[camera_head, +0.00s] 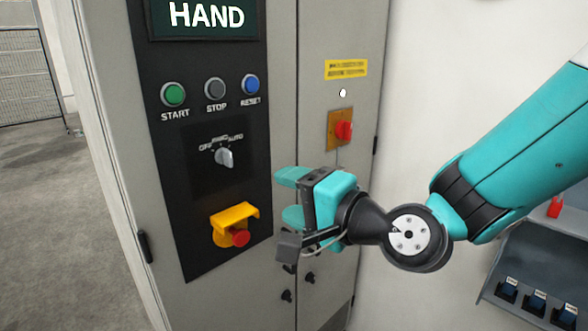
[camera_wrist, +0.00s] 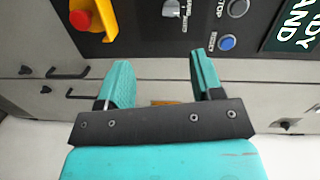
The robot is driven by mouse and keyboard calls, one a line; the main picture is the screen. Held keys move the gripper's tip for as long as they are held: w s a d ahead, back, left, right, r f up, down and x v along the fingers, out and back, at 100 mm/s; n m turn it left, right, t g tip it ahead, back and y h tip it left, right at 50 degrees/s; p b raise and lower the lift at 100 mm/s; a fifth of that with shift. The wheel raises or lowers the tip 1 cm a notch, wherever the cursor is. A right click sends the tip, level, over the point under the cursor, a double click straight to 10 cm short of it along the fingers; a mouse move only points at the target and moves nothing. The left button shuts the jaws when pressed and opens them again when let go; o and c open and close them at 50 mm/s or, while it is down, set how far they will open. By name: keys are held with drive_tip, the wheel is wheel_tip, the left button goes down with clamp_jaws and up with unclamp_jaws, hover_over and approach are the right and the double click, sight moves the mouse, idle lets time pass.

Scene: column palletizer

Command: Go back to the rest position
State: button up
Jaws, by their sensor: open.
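My gripper (camera_head: 285,197) is open and empty in front of the grey control cabinet. It also shows in the wrist view (camera_wrist: 160,80), with its two teal fingers apart and nothing between them. It is to the right of the cabinet's black panel and of the red emergency stop (camera_head: 238,236) under its yellow guard (camera_head: 234,213). The selector switch (camera_head: 225,158) is up and to the left of my gripper. Whether the fingertips touch the cabinet, I cannot tell.
The panel has a green START button (camera_head: 174,94), a grey STOP button (camera_head: 215,88) and a blue RESET button (camera_head: 250,84). A red rotary switch (camera_head: 343,131) is on the right door. Open floor (camera_head: 60,220) and a mesh fence (camera_head: 30,75) are at the left.

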drive_tip(key=s+d+f+n+g+h, duration=0.2)
drive_tip(key=s+d+n+g+h, duration=0.2)
drive_tip(key=s+d+n, duration=0.3)
drive_tip(key=s+d+f+n+g+h, duration=0.2)
drive_tip(key=s+d+n+g+h, duration=0.2)
drive_tip(key=s+d+n+g, duration=0.3)
drive_tip(key=s+d, duration=0.1)
drive_tip(key=s, duration=0.3)
drive_tip(key=shift+s+f+b, duration=0.2)
drive_tip(key=shift+s+b, duration=0.05)
drive_tip(key=shift+b, duration=0.1)
